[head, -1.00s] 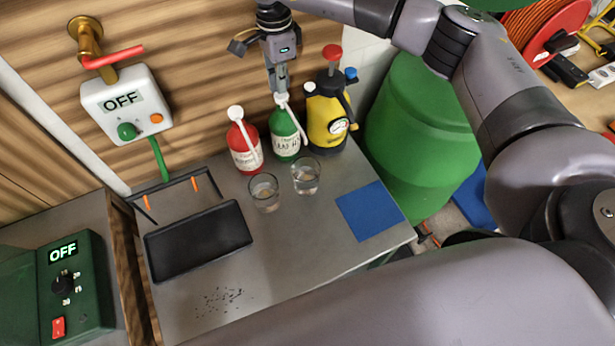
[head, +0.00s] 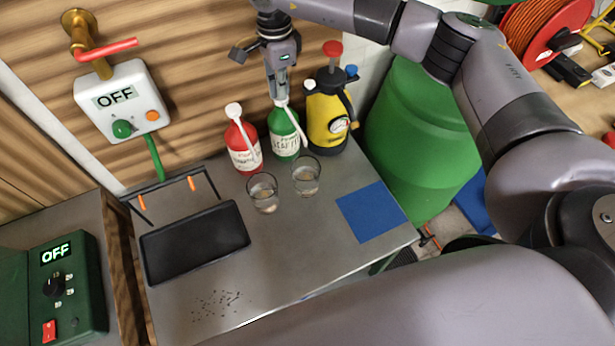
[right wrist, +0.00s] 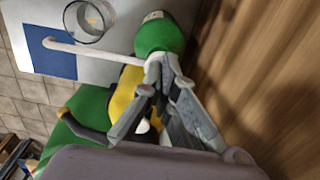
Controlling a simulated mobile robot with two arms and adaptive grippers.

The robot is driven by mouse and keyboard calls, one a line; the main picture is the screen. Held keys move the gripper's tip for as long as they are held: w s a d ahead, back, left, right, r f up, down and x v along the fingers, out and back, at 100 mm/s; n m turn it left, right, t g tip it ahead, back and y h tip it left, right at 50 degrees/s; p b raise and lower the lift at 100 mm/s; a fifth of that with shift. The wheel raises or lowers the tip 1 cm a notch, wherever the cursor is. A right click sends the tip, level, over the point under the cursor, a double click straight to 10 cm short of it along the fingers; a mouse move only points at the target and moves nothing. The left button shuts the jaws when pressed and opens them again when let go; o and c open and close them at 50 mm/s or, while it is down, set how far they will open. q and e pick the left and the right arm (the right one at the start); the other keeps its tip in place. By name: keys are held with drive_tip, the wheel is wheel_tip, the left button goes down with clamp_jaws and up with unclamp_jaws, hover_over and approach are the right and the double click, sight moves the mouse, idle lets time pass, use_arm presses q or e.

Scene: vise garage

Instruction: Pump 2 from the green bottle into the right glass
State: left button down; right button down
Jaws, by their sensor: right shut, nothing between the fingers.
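The green bottle (head: 284,139) stands upright at the back of the bench, with a white pump head and a long spout pointing toward the right glass. My right gripper (head: 281,98) is shut and empty, fingertips down at the top of the pump head. In the right wrist view the shut fingertips (right wrist: 158,62) are at the white pump head, with the green bottle (right wrist: 160,38) beyond. The right glass (head: 306,176) stands in front of the bottle, below the spout end. The left glass (head: 263,194) stands beside it. My left gripper is not in view.
A red pump bottle (head: 243,146) stands left of the green one, and a yellow sprayer (head: 327,121) close on its right. A black tray (head: 195,243) and a blue mat (head: 371,211) lie on the bench.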

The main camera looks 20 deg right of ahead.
drive_tip(key=shift+s+f, duration=0.1)
drive_tip(key=shift+f, duration=0.05)
drive_tip(key=shift+r+p, duration=0.65)
drive_tip(key=shift+r, duration=1)
drive_tip(key=shift+r, duration=0.15)
wheel_tip(320, 180, up, 6)
drive_tip(key=p, duration=0.2)
drive_tip(key=shift+p, duration=0.3)
